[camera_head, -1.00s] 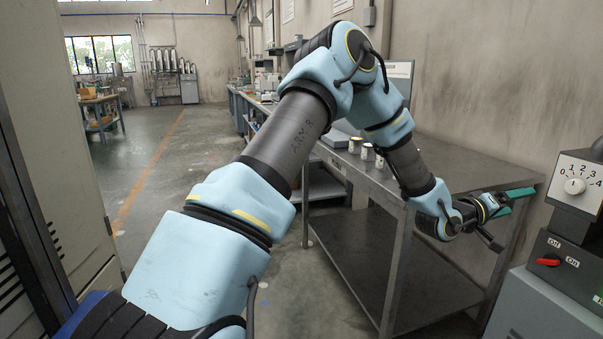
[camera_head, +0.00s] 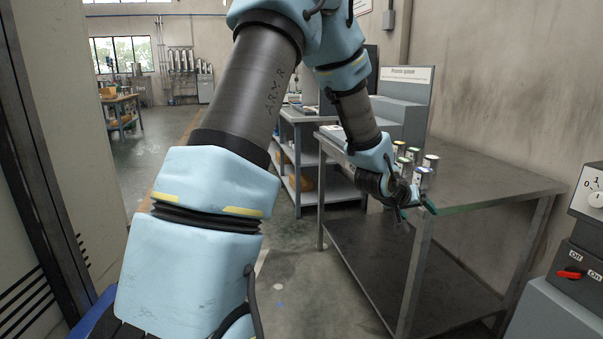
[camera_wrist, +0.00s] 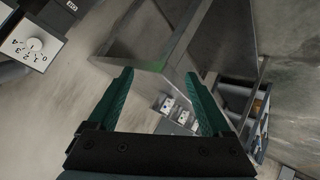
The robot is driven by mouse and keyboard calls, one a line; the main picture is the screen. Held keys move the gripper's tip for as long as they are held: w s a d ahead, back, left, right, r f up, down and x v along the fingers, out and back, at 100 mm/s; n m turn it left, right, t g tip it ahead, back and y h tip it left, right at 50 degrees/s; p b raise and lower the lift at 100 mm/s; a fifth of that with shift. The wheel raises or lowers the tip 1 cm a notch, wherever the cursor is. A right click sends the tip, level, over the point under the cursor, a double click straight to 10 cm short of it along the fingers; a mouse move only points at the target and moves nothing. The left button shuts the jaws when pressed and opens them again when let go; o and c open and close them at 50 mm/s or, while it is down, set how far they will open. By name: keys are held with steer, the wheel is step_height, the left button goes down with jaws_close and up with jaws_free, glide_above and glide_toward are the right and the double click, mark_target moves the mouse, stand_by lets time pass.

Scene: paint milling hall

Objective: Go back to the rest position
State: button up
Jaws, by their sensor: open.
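My gripper (camera_head: 418,209) is at the front left corner of the metal table (camera_head: 480,180) in the head view, with its green fingers pointing right and down. In the wrist view my gripper (camera_wrist: 160,92) shows two green fingers spread wide with nothing held between them. The table corner and legs lie beyond the fingertips. Several small cans (camera_head: 430,162) stand on the table just behind my gripper, partly hidden by it.
A grey machine with a sign (camera_head: 405,95) stands at the table's back. A control box with a dial (camera_head: 592,199) and a red switch (camera_head: 569,274) is at the right. A tall cabinet (camera_head: 70,120) flanks the left. The floor (camera_head: 290,290) left of the table is open.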

steer(key=s+a+r+n+g+y+p, duration=0.15)
steer(key=a+y, duration=0.35)
steer(key=a, duration=1.5)
steer(key=s+a+r+n+g+y+p, duration=0.1)
steer(key=s+a+r+g+y, duration=0.1)
steer(key=s+a, duration=1.2)
steer(key=shift+a+r+g+y, duration=0.3)
steer(key=shift+a+g+y, duration=0.35)
steer(key=shift+a, duration=0.1)
